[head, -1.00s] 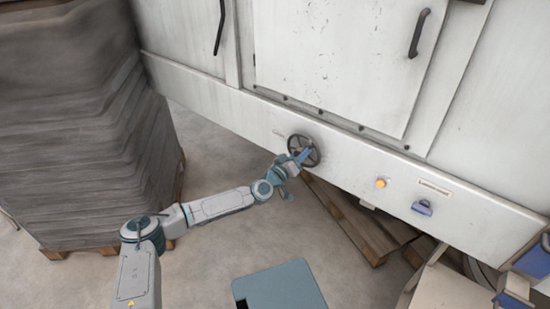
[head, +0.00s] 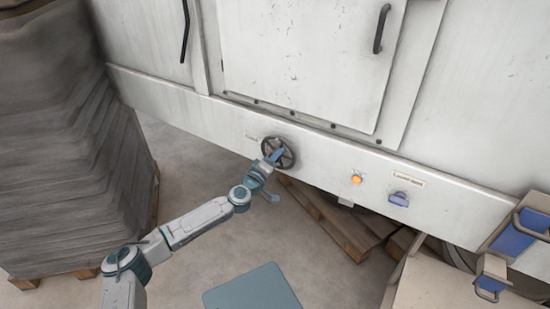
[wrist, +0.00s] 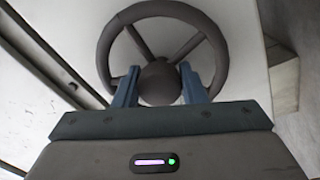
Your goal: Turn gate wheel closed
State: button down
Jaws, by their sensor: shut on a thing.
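The gate wheel (head: 289,161) is a dark spoked handwheel on the lower white panel of the machine, left of an orange button. In the wrist view the wheel (wrist: 219,36) fills the upper middle, with its round hub (wrist: 160,84) between my two blue fingers. My gripper (head: 277,156) is at the wheel's face, and it also shows in the wrist view (wrist: 159,88), shut on the hub with one finger on each side. The far side of the hub and the wheel's shaft are hidden.
An orange button (head: 356,179) and a blue switch (head: 398,199) sit on the panel to the right. A wooden pallet (head: 335,222) lies under the machine. A tall stack of grey bags (head: 60,150) stands at the left.

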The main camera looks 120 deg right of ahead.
jog(key=c, duration=0.9)
grip_release()
jog(key=b+v, duration=0.2)
jog(key=v, duration=1.1)
jog(key=shift+w+a, duration=0.3)
jog(key=shift+f, duration=0.15)
